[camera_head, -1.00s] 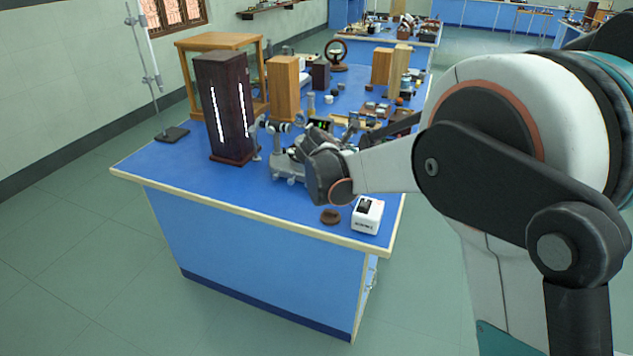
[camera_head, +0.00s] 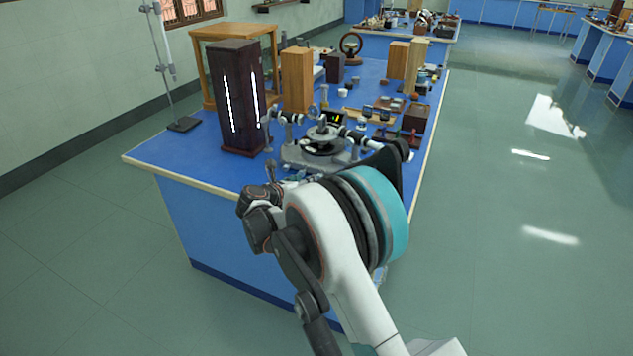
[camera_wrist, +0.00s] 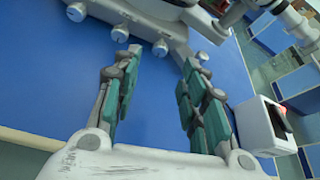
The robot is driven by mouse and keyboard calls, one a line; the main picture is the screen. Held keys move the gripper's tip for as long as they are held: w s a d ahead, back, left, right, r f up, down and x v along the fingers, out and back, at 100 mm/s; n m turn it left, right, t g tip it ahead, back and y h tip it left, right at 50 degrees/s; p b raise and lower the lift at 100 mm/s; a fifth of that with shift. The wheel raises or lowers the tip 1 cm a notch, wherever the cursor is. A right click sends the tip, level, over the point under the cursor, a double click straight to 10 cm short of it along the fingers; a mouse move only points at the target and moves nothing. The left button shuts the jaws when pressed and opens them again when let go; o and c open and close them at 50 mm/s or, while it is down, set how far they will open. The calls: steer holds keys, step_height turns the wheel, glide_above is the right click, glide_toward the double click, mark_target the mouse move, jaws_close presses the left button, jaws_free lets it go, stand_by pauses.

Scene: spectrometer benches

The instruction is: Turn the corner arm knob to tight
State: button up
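The spectrometer (camera_head: 322,140) stands on the blue bench, with a round table in its middle and a tube on each side. In the wrist view its pale grey base (camera_wrist: 150,12) runs across the top. Several round knobs stick out of the base: a far-left knob (camera_wrist: 76,12), a left knob (camera_wrist: 120,33), a middle knob (camera_wrist: 160,47) and a right knob (camera_wrist: 202,57). I cannot tell which is the corner arm knob. My gripper (camera_wrist: 162,62) is open and empty, its fingers pointing at the base. The middle knob lies between and just beyond the fingertips. In the head view my arm mostly hides the gripper.
A white box with a dark panel (camera_wrist: 265,125) stands right of my gripper. A tall dark cabinet (camera_head: 238,95) with bright slits stands left of the spectrometer, and a wooden block (camera_head: 297,80) behind it. Bare blue bench top (camera_head: 185,155) is free at the left front.

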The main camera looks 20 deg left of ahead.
steer(key=b+x, duration=0.2)
steer(key=x, duration=0.6)
steer(key=shift+w+f, duration=0.1)
steer(key=shift+w, duration=0.2)
steer(key=shift+c, duration=0.5)
jaws_close()
